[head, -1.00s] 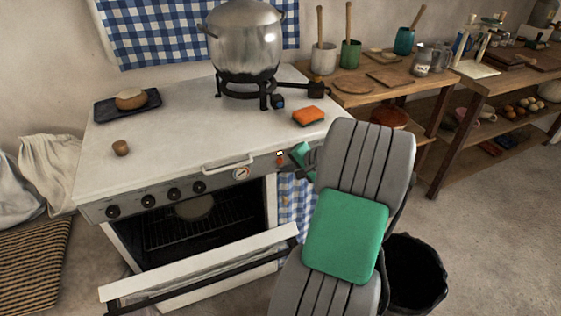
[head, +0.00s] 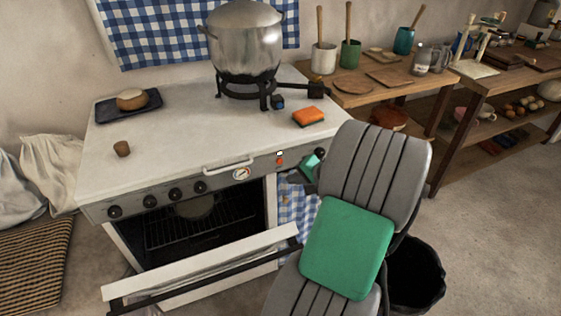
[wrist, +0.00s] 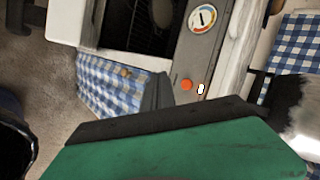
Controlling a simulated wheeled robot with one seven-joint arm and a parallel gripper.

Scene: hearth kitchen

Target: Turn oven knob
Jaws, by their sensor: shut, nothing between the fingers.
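The white stove (head: 190,115) has a grey front panel with several black knobs (head: 174,193) on its left part. A round dial (head: 241,174) and an orange button (head: 280,161) sit further right, and both show in the wrist view. A separate dark round knob (head: 320,153) shows at the panel's right end, just behind my gripper. My gripper (head: 300,177) is shut and empty, close in front of the panel's right part. Whether it touches the knob I cannot tell. In the wrist view its dark and green body hides that end of the panel.
The oven door (head: 200,268) hangs open below the panel. A checked cloth (head: 297,205) hangs by the right front. A pot (head: 243,40) and an orange sponge (head: 308,116) are on top. A black bin (head: 415,275) stands right of my arm.

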